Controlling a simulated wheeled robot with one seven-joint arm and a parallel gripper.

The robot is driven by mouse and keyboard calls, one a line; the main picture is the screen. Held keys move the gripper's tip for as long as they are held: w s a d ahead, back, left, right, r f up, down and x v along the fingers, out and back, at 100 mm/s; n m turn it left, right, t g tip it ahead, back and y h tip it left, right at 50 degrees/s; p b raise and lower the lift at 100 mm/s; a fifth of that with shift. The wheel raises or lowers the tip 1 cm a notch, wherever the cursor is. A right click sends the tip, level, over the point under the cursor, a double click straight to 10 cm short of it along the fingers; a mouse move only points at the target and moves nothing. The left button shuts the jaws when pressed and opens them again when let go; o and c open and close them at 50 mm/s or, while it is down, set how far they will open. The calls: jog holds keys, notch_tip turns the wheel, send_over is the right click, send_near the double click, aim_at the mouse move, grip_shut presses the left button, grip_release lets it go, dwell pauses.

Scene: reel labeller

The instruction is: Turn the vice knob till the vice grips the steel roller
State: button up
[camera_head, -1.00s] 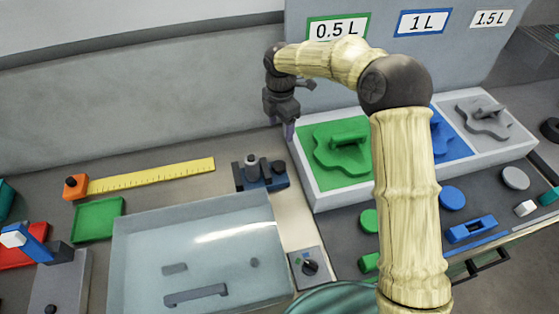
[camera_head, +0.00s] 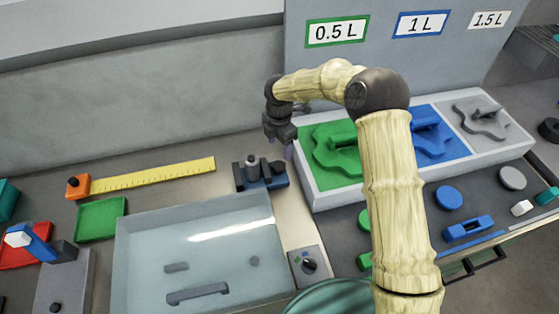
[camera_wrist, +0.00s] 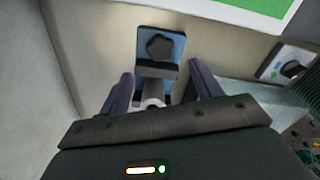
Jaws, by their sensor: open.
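The vice (camera_head: 266,184) is a small blue block with dark jaws on the bench, between the ruler and the green tray. The grey steel roller (camera_head: 252,165) stands upright in it, toward the left. The dark vice knob (camera_head: 278,167) is at its right; in the wrist view the lobed knob (camera_wrist: 159,47) lies beyond my fingertips. The roller (camera_wrist: 152,104) shows partly between my fingers, near the palm. My gripper (camera_head: 288,152) is above and just right of the vice. In the wrist view my gripper (camera_wrist: 161,78) is open, its fingers apart and holding nothing.
The white-rimmed tray with green, blue and grey sections (camera_head: 327,199) stands close to the right of the vice. A clear-topped box (camera_head: 215,232) is in front. A yellow ruler (camera_head: 150,176) lies left. A small dial box (camera_head: 308,265) sits nearer the front.

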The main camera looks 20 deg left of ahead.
aim_at(279, 165)
notch_tip(279, 165, down, 9)
jog(key=shift+f+p, duration=0.15)
jog(key=shift+p, duration=0.95)
jog(key=shift+c, duration=0.5)
jog(key=c, duration=0.9)
